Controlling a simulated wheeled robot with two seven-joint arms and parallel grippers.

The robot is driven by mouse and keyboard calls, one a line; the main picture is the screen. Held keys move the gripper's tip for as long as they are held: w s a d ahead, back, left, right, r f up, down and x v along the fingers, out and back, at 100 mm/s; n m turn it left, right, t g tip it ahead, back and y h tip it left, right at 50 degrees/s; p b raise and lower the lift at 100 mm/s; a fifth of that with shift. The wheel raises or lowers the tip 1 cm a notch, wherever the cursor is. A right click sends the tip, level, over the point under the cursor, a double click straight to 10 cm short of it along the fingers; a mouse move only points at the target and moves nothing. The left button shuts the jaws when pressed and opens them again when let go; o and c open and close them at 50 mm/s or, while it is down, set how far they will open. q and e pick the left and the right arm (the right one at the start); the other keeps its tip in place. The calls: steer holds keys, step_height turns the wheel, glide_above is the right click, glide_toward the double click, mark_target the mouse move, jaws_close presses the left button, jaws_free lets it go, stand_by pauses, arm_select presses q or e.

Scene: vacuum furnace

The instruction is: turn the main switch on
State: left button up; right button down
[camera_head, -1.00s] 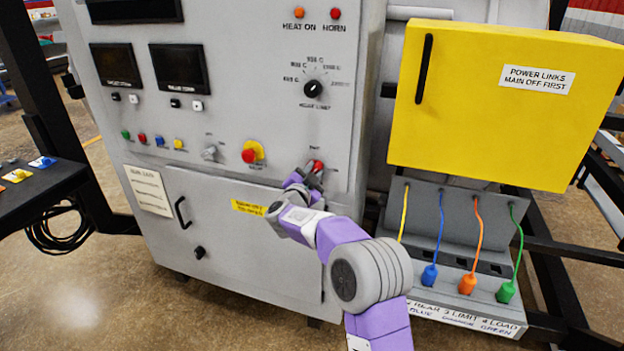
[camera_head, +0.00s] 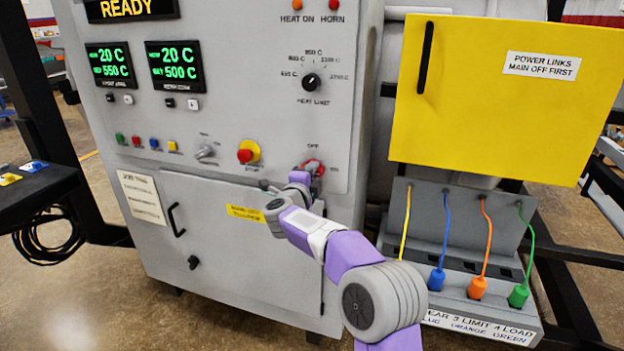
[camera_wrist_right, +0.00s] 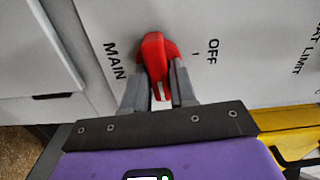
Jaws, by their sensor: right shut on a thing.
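The red main switch handle (camera_head: 314,166) is at the lower right of the grey cabinet front, below the OFF label and left of a partly hidden label. My right gripper (camera_head: 308,174) is at the switch. In the right wrist view, the red handle (camera_wrist_right: 153,52) lies between the two grey fingers of my right gripper (camera_wrist_right: 157,84), which are shut on it. MAIN is printed to its left and OFF to its right. The handle's white-marked end points down in that view, away from OFF. My left gripper is not in view.
The cabinet displays (camera_head: 110,64) are lit, with READY (camera_head: 125,8) above. A red-and-yellow stop button (camera_head: 248,152) sits left of the switch. A yellow cover (camera_head: 500,110) and coloured plugs (camera_head: 477,288) stand to the right.

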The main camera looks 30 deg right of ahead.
steer(key=shift+m, duration=0.5)
steer(key=c, duration=1)
jaws_free()
steer(key=v, duration=0.7)
steer(key=shift+s+a, duration=0.15)
steer(key=shift+s, duration=0.05)
